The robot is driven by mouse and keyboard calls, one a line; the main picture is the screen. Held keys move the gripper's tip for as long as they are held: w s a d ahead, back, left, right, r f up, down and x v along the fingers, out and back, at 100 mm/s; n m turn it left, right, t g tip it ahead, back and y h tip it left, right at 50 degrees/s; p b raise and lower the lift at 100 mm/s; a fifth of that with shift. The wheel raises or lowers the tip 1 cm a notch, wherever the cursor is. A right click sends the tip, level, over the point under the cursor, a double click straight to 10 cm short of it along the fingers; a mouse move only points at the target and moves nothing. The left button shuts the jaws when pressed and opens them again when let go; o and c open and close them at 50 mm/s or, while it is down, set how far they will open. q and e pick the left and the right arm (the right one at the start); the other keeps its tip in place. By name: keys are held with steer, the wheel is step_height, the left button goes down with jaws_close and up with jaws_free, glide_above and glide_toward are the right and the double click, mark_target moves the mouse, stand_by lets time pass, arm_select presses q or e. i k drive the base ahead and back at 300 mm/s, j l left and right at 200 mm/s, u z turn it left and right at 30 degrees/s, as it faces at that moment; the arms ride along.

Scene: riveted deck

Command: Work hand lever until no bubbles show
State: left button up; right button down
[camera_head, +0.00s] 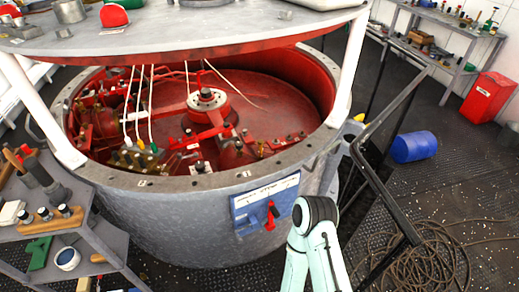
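A large round grey metal housing with a red interior (190,215) stands in the middle. On its front is a blue panel (246,222) with a white marked strip (266,191) along its top. A small red hand lever (271,214) sits on the panel's right half. I cannot make out any bubbles at this size. A pale mint arm link of mine with a dark round joint rises at bottom centre, just right of the panel and apart from the lever in the picture. No fingers show on it. Neither gripper is in view.
A raised round lid (180,42) on white posts hangs over the housing. A tool shelf (95,232) stands at left. A black-framed panel (380,170), a coiled hose (425,262) and a blue drum (414,146) are at right. A red bin (487,97) stands behind.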

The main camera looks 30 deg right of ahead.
mark_target(272, 222)
steer(key=l+z, duration=0.1)
steer(key=z, duration=0.25)
steer(key=l+z, duration=0.1)
steer(key=z, duration=0.25)
steer(key=l+z, duration=0.1)
steer(key=z, duration=0.25)
